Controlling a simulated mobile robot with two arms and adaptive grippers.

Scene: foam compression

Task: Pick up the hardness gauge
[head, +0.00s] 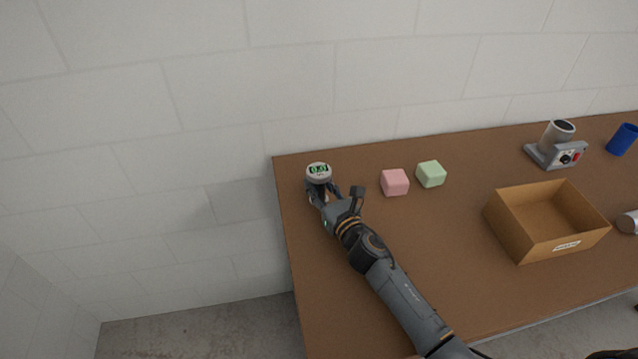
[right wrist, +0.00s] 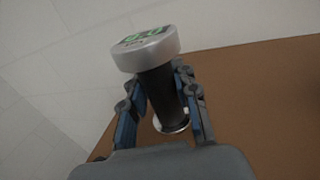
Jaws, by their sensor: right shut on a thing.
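The hardness gauge (head: 318,171) is upright near the far left corner of the table, with a round silver head, a green-lit display and a dark shaft. My right gripper (head: 322,191) is at its shaft, just below the head. In the right wrist view, the gauge (right wrist: 148,52) is between the two fingers of my right gripper (right wrist: 158,88), which are shut on the dark shaft. A silver ring shows at the shaft's lower end. I cannot tell whether the gauge's base touches the table. My left gripper is not in view.
A pink block (head: 395,182) and a green block (head: 431,173) stand to the right of the gauge. Further right are an open cardboard box (head: 520,245), a grey device (head: 546,155) and a blue cup (head: 622,139). The brown table (head: 450,215) is clear between blocks and box.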

